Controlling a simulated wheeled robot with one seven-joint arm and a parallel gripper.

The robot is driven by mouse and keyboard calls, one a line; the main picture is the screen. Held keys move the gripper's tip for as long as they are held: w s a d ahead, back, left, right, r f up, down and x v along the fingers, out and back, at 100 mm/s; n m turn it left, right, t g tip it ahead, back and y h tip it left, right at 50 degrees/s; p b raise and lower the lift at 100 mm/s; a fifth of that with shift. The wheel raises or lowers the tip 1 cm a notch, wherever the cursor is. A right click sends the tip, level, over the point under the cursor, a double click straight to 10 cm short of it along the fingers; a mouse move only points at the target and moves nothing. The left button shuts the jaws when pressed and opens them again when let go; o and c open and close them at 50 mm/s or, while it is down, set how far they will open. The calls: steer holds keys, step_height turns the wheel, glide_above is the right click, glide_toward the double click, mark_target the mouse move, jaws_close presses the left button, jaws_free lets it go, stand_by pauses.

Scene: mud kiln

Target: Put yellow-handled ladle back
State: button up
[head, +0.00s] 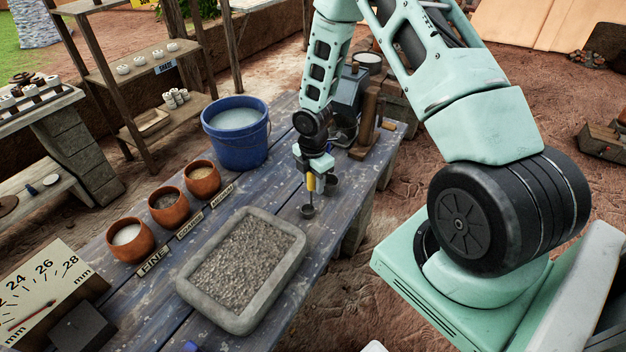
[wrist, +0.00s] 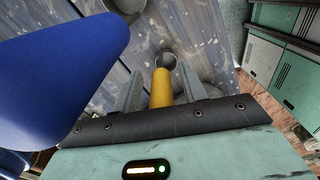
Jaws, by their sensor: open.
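The yellow-handled ladle (head: 311,184) hangs roughly upright below my gripper (head: 314,176) in the head view, its small dark bowl at the lower end over the blue plank table. Whether the bowl touches the table I cannot tell. In the wrist view the yellow handle (wrist: 161,88) lies between my two grey fingers, with the round bowl beyond it. My gripper is open around the handle.
A blue bucket (head: 236,150) of pale liquid stands left of my gripper. Several clay pots with labels line the table's left side. A stone tray of gravel (head: 186,284) lies in front. A wooden stand (head: 369,118) is behind to the right.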

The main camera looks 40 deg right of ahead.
step_height(320, 180, up, 12)
steer(key=shift+f+b, duration=0.2)
steer(key=shift+b, duration=0.8)
steer(key=shift+a+r, duration=0.2)
steer(key=shift+r, duration=0.1)
steer(key=s+a+r+m, duration=0.2)
steer(key=s+a+r, duration=0.15)
steer(key=a, duration=0.35)
steer(key=s+a+r+m, duration=0.2)
steer(key=s+a+r, duration=0.15)
steer(key=a, duration=0.45)
steer(key=s+a+r+m, duration=0.3)
steer(key=s+a, duration=0.2)
steer(key=s, duration=0.4)
steer(key=s+a+r+m, duration=0.3)
steer(key=s+a, duration=0.3)
steer(key=s, duration=0.3)
steer(key=shift+a+r+m+y, duration=0.2)
steer(key=shift+r+m+y, duration=0.1)
step_height(320, 180, down, 5)
steer(key=b, duration=0.4)
steer(key=shift+r+b, duration=0.15)
steer(key=shift+b, duration=0.2)
